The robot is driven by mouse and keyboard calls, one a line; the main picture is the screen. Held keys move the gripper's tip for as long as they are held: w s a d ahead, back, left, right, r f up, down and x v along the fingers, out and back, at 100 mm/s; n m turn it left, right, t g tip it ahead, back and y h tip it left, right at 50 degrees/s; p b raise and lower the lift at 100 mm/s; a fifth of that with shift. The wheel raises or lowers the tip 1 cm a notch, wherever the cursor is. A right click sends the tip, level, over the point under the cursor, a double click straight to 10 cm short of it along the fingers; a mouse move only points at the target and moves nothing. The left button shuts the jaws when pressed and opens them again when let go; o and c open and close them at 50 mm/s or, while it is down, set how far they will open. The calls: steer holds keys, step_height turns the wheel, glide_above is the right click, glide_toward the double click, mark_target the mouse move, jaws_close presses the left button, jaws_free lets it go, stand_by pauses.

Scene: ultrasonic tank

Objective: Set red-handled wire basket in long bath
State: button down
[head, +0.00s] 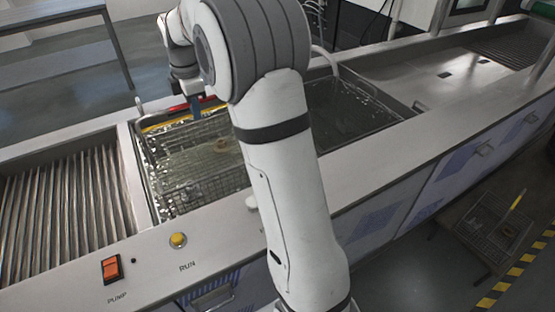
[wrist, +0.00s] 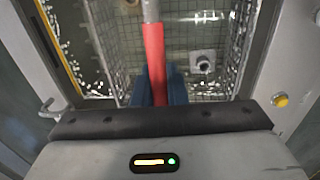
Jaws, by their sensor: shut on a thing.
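The red-handled wire basket shows as silver mesh in the head view (head: 205,132) and in the wrist view (wrist: 112,45). Its red handle (wrist: 154,60) lies between the blue fingers of my gripper (wrist: 158,92), which is shut on it. In the head view my gripper (head: 195,108) is at the back edge of the left bath, partly hidden by my arm. The basket is within the outline of this water-filled bath (head: 148,178). I cannot tell whether it rests on the bottom or hangs. Which bath is the long one is unclear.
A second bath (head: 345,105) lies right of my arm. A ribbed drain section (head: 65,215) is at the left. A yellow RUN button (head: 178,240) and red PUMP switch (head: 111,268) sit on the front ledge. Another basket with a yellow handle (head: 517,200) stands low at the right.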

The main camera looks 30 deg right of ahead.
steer(key=shift+f+b, duration=0.25)
steer(key=shift+b, duration=1)
steer(key=shift+r+b, duration=0.35)
steer(key=shift+b, duration=0.6)
step_height(320, 180, down, 10)
steer(key=b, duration=0.1)
steer(key=shift+b, duration=0.35)
steer(key=c, duration=1.5)
jaws_free()
steer(key=shift+s, duration=0.1)
steer(key=shift+o, duration=0.2)
steer(key=shift+r, duration=0.1)
step_height(320, 180, up, 12)
steer(key=s+p, duration=0.1)
steer(key=p, duration=0.1)
steer(key=shift+s, duration=0.15)
